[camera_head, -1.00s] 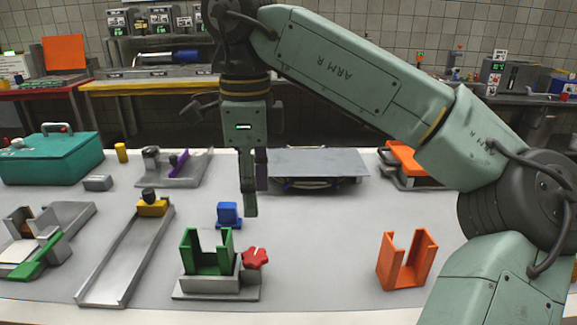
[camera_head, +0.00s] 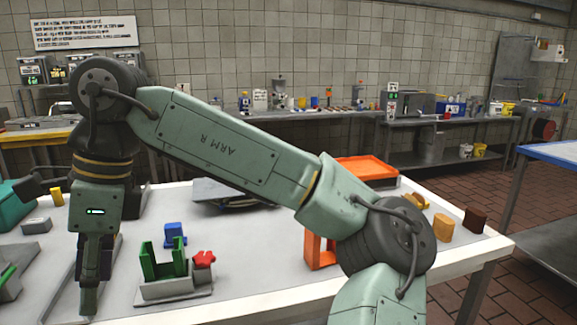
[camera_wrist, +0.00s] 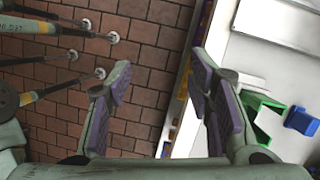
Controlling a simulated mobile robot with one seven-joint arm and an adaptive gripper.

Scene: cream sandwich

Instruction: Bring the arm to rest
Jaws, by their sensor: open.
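My gripper (camera_head: 92,285) hangs pointing down at the left of the head view, left of the green holder (camera_head: 163,262). In the wrist view its two purple-padded fingers (camera_wrist: 162,105) are spread apart with nothing between them. Beyond the fingers lie the brick floor and the edge of the worktable. My arm stretches across the head view from lower right to upper left and hides part of the table and the orange holder (camera_head: 318,250).
A red knob (camera_head: 204,259) sits beside the green holder, with a blue block (camera_head: 174,234) behind. A grey plate (camera_head: 225,195) and an orange tray (camera_head: 367,170) lie farther back. Yellow (camera_head: 443,227) and brown (camera_head: 474,221) pieces stand at the table's right end.

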